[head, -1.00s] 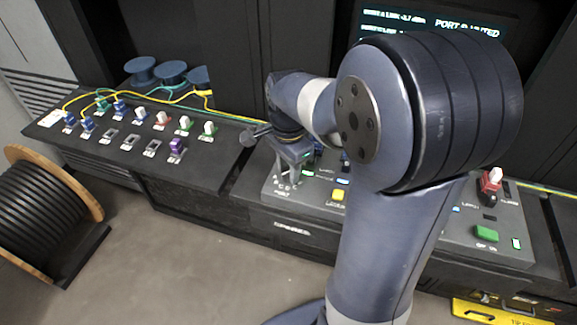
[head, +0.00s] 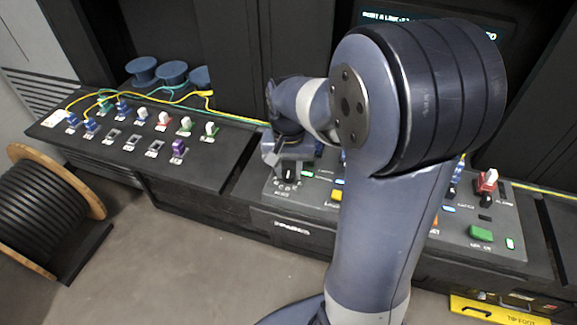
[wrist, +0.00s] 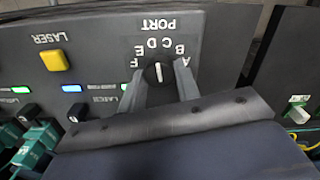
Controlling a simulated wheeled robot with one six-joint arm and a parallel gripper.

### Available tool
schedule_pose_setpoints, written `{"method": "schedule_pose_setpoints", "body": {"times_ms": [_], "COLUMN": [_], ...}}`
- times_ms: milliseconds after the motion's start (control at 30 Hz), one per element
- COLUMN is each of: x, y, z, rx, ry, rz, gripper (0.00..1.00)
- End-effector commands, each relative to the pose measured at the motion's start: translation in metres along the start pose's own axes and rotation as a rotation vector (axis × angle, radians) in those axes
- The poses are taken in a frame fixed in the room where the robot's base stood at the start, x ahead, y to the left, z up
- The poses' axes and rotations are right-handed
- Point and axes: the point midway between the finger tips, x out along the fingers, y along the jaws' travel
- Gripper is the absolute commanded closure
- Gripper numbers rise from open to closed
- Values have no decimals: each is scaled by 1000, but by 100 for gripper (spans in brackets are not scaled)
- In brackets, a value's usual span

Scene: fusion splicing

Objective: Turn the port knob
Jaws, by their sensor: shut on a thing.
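The port knob (wrist: 158,73) is a dark round knob with a white pointer line, on the grey panel under an upside-down PORT label and letters A to F. In the wrist view its pointer aims up the picture, towards C and D; I cannot tell which exactly. My gripper (wrist: 161,84) has one finger on each side of the knob and is shut on it. In the head view my gripper (head: 287,168) is at the panel's left end, with the knob (head: 288,175) partly hidden by it.
A yellow LASER button (wrist: 55,60) is beside the knob. A green button (head: 480,234) and a red-and-white switch (head: 487,183) are at the panel's right. A left panel (head: 130,165) holds several coloured connectors. A cable reel (head: 45,215) stands on the floor.

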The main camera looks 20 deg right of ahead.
Motion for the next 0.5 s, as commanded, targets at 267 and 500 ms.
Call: {"method": "schedule_pose_setpoints", "body": {"times_ms": [267, 500], "x": [-1, -1], "y": [0, 0], "z": [0, 0], "rx": [-259, -450], "ry": [2, 2], "rz": [-1, 0], "gripper": [92, 92]}}
